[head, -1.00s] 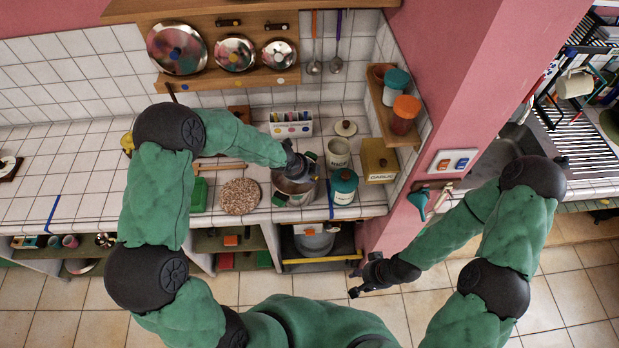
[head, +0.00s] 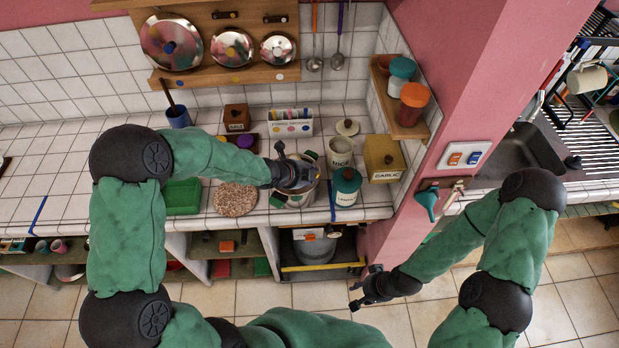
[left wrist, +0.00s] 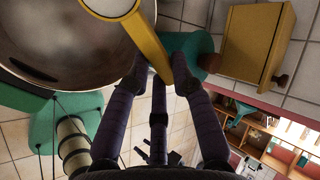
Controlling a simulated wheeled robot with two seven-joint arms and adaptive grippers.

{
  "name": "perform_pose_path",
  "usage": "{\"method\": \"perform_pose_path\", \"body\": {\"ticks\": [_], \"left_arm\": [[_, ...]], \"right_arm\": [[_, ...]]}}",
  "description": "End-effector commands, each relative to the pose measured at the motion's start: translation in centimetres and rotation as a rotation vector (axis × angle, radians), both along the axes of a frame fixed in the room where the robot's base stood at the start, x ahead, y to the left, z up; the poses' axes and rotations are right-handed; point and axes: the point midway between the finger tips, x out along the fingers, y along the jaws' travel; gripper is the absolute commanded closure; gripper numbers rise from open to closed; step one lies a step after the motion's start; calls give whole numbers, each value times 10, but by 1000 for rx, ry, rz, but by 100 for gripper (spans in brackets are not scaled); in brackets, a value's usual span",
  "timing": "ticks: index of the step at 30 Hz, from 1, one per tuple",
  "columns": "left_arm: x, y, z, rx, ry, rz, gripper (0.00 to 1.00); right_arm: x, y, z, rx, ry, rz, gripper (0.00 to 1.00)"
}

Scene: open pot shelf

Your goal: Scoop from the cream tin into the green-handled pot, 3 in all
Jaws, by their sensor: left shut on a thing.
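The steel pot (head: 300,201) with green handles stands on the tiled counter, partly hidden under my left gripper (head: 291,172). The cream tin (head: 340,158) stands open behind it to the right, its lid (head: 347,127) lying behind. In the left wrist view my left gripper (left wrist: 157,82) is shut on the yellow handle of a scoop (left wrist: 148,42). The scoop's round end is at the top edge, over or beside the rim of the pot (left wrist: 60,50); its contents cannot be told. My right gripper (head: 364,287) is open and empty, low in front of the counter.
A teal-lidded canister (head: 346,188) stands close right of the pot, and a yellow garlic box (head: 383,160) beyond it. A round cork mat (head: 236,198) and green tray (head: 183,197) lie to the left. A side shelf (head: 400,128) holds jars. A pink wall (head: 450,90) bounds the right.

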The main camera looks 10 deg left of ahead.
Motion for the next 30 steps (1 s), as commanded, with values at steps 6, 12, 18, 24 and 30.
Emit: {"method": "perform_pose_path", "body": {"ticks": [6, 12, 18, 24, 30], "left_arm": [[-1, 1, -5, -37, -68, 0, 99], [-1, 1, -7, -77, -140, 1, 99], [-1, 1, -9, -118, -214, 1, 99], [-1, 1, -10, -150, -275, 0, 99], [-1, 1, -10, -171, -316, 0, 99]], "right_arm": [[0, 0, -20, 0, 0, 0, 60], [0, 0, -36, 0, 0, 0, 60], [0, 0, -51, 0, 0, 0, 60], [0, 0, -66, 0, 0, 0, 60], [0, 0, -82, 0, 0, 0, 60]]}}
